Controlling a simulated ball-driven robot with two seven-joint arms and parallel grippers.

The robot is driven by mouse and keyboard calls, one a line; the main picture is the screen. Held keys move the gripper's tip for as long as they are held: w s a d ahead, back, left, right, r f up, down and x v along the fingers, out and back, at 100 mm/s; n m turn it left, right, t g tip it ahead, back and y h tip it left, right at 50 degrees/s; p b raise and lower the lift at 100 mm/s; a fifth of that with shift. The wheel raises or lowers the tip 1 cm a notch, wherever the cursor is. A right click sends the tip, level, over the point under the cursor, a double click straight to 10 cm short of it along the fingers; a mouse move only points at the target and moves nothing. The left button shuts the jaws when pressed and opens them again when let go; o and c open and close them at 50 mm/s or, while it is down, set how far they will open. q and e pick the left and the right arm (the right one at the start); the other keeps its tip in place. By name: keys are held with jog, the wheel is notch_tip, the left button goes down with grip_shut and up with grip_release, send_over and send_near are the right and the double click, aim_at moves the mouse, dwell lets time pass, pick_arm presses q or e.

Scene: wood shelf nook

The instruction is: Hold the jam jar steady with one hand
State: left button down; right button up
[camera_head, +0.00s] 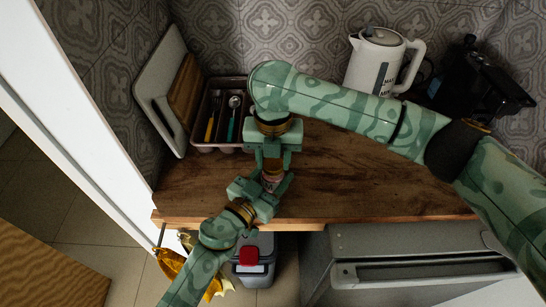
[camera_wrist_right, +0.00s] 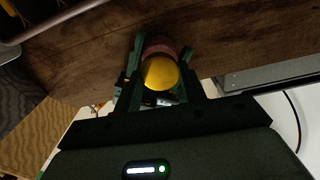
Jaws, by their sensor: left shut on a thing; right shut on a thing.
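The small jam jar (camera_head: 271,184) is mostly hidden between my two grippers near the counter's front edge. In the right wrist view its round yellow lid (camera_wrist_right: 160,73) faces the camera, with a reddish body (camera_wrist_right: 161,46) behind it. My left gripper (camera_head: 274,181) reaches in from the lower left and is shut on the jar. My right gripper (camera_head: 272,165) points down from above and is shut at the lid end; its fingers flank the lid in the wrist view. Whether the lid is loose cannot be told.
The wooden counter (camera_head: 370,185) is clear to the right. A cutlery tray (camera_head: 203,130) and leaning boards (camera_head: 163,92) stand at back left. A white kettle (camera_head: 374,65) and a black machine (camera_head: 470,82) stand at back right. A grey bin (camera_head: 255,275) is below the edge.

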aim_at(273, 164)
jog(key=n, duration=0.9)
jog(key=shift+n, duration=0.3)
jog(key=n, duration=0.4)
jog(key=shift+n, duration=0.3)
jog(key=shift+r, duration=0.2)
jog(key=shift+r, duration=0.95)
jog(key=shift+r, duration=2)
pick_arm(q)
jog(key=c, duration=0.5)
grip_release()
